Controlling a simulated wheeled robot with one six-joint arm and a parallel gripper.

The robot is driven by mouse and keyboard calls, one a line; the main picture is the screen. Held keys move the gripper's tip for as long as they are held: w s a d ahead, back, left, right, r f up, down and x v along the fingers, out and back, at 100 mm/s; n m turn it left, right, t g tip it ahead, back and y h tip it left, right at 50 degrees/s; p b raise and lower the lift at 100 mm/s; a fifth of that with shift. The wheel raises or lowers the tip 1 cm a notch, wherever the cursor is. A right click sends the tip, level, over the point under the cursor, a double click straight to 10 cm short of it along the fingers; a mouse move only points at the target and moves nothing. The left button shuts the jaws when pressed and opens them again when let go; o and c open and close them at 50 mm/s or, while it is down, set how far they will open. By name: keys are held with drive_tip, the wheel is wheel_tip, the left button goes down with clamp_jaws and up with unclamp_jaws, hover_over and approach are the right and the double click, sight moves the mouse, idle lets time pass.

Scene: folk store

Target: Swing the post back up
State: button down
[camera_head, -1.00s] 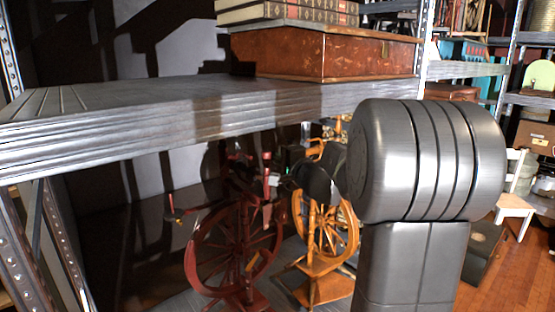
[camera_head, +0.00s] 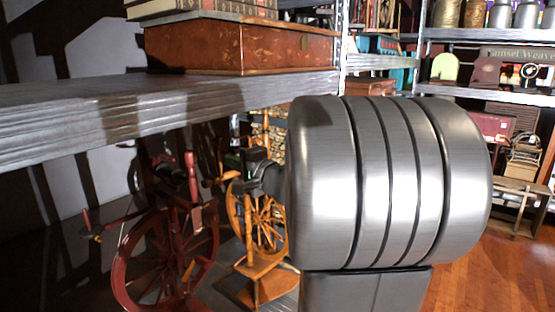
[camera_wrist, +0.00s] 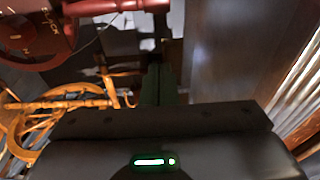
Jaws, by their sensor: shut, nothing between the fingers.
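A dark red spinning wheel (camera_head: 165,255) stands under the shelf in the head view, with a red upright post (camera_head: 190,172) at its top. An orange wooden spinning wheel (camera_head: 262,222) stands behind it to the right, partly hidden by my arm. I cannot tell which part is the task's post. My gripper (camera_wrist: 160,84) is shut and empty in the wrist view. The red post (camera_wrist: 115,6) crosses the top there, apart from the fingers in the picture. The orange wheel (camera_wrist: 40,128) and a turned orange rod (camera_wrist: 75,98) lie to the left.
A thick grey shelf board (camera_head: 230,97) spans above the wheels and bears a reddish-brown wooden box (camera_head: 240,48) with books on top. A metal shelf upright (camera_head: 341,50) stands behind my arm. Open wooden floor (camera_head: 500,275) shows at the right.

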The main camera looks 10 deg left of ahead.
drive_tip(key=p, duration=0.3)
hover_over(187, 178)
drive_tip(key=d, duration=0.5)
drive_tip(key=shift+w+a, duration=0.1)
drive_tip(key=shift+w, duration=0.2)
drive_tip(key=shift+b, duration=0.4)
